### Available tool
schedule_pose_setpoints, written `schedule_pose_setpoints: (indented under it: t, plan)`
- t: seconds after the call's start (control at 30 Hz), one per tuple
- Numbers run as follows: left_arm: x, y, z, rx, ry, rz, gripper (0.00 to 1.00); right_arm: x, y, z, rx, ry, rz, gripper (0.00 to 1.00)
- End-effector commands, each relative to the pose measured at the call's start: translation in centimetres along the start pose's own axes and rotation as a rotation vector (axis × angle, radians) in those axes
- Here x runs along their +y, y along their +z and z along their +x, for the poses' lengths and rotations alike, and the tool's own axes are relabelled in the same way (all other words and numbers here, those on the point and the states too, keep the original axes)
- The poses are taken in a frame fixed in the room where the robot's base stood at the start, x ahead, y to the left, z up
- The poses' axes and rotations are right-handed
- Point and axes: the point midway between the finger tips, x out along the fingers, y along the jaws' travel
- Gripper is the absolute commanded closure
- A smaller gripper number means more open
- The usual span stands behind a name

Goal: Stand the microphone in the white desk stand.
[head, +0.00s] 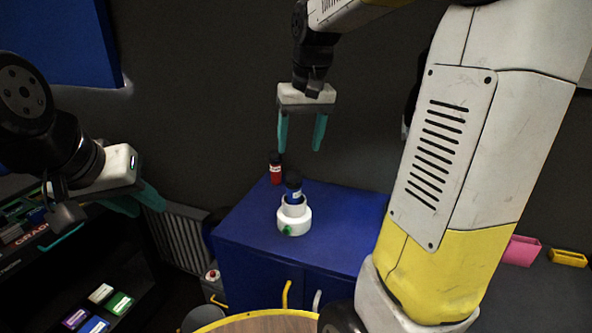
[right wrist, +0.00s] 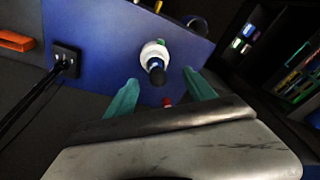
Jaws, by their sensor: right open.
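A microphone (head: 293,186) with a dark head and a blue band stands upright in the white desk stand (head: 294,221) on the blue cabinet top. The right wrist view also shows the microphone's dark head (right wrist: 157,75) and the white stand (right wrist: 152,49) around it. My right gripper (head: 299,149) is open and empty, above and apart from the microphone, fingers pointing down. In the right wrist view its fingers (right wrist: 160,90) are spread with nothing between them. My left gripper (head: 150,212) is at the left, away from the cabinet; its finger gap is unclear.
A round wooden surface (head: 265,325) is in front. A dark shelf (head: 60,285) with coloured boxes is at the left. The cabinet top right of the stand is clear.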

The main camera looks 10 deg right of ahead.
Motion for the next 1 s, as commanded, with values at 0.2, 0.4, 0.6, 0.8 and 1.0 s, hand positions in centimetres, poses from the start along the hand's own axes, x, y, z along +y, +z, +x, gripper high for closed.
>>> schedule_pose_setpoints:
  t: [0.2, 0.4, 0.6, 0.8, 1.0]
  plan:
    - [0.0, 0.0, 0.0, 0.000, 0.000, 0.000, 0.69, -1.3, 8.7, -3.0, 0.195, -0.059, -0.009, 0.37]
    - [0.0, 0.0, 0.0, 0.000, 0.000, 0.000, 0.69, -2.2, 14.2, -2.6, 0.324, -0.094, -0.012, 0.37]
    - [0.0, 0.0, 0.0, 0.000, 0.000, 0.000, 0.69, -2.5, 16.1, -2.1, 0.371, -0.105, -0.013, 0.37]
    - [0.0, 0.0, 0.0, 0.000, 0.000, 0.000, 0.69, -2.5, 16.1, -2.1, 0.373, -0.106, -0.013, 0.37]
    - [0.0, 0.0, 0.0, 0.000, 0.000, 0.000, 0.69, -2.5, 16.1, -2.1, 0.372, -0.106, -0.012, 0.37]
